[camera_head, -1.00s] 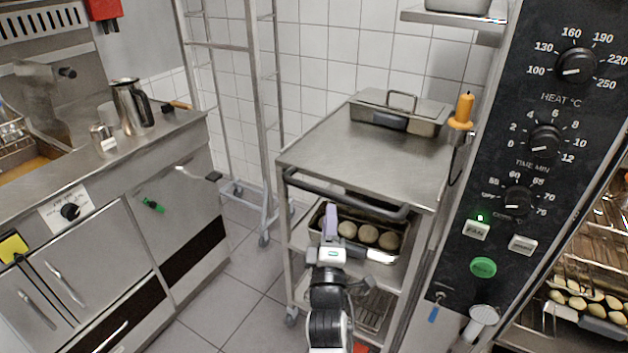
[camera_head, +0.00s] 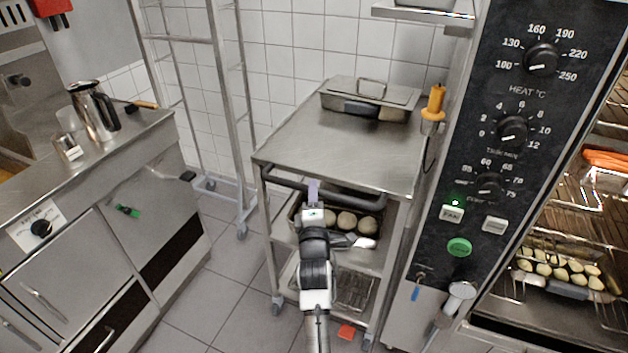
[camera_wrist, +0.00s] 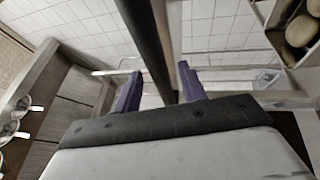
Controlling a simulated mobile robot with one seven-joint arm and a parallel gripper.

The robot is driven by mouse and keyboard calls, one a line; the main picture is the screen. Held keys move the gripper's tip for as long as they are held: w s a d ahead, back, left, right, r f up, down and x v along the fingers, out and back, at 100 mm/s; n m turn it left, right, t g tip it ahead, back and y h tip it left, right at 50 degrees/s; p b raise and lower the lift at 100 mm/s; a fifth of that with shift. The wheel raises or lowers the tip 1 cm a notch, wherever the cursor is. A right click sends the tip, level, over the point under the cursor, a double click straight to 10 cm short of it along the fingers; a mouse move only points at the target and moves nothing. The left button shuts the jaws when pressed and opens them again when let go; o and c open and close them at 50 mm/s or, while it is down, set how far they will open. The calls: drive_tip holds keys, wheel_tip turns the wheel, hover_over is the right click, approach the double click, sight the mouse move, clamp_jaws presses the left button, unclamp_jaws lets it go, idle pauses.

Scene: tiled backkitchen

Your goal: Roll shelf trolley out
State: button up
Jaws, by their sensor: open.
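The steel shelf trolley (camera_head: 290,140) stands between the left counter and the oven, with a flat top and lower shelves. Its dark push handle (camera_head: 355,199) runs across the front just below the top. In the wrist view my gripper (camera_wrist: 160,78) is open, and the dark handle bar (camera_wrist: 147,40) passes between the two fingers in the picture. I cannot tell whether either finger touches it.
A lidded steel pan (camera_head: 390,101) sits on the trolley top, and a tray of round buns stands on the shelf below. The oven (camera_head: 410,290) is close on the right. A tall wheeled rack (camera_head: 226,110) stands behind left. Tiled floor (camera_head: 215,300) is clear left of the trolley.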

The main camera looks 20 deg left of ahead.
drive_tip(key=shift+p+x, duration=0.35)
drive_tip(key=shift+x, duration=1.55)
drive_tip(key=shift+c, duration=0.3)
clamp_jaws()
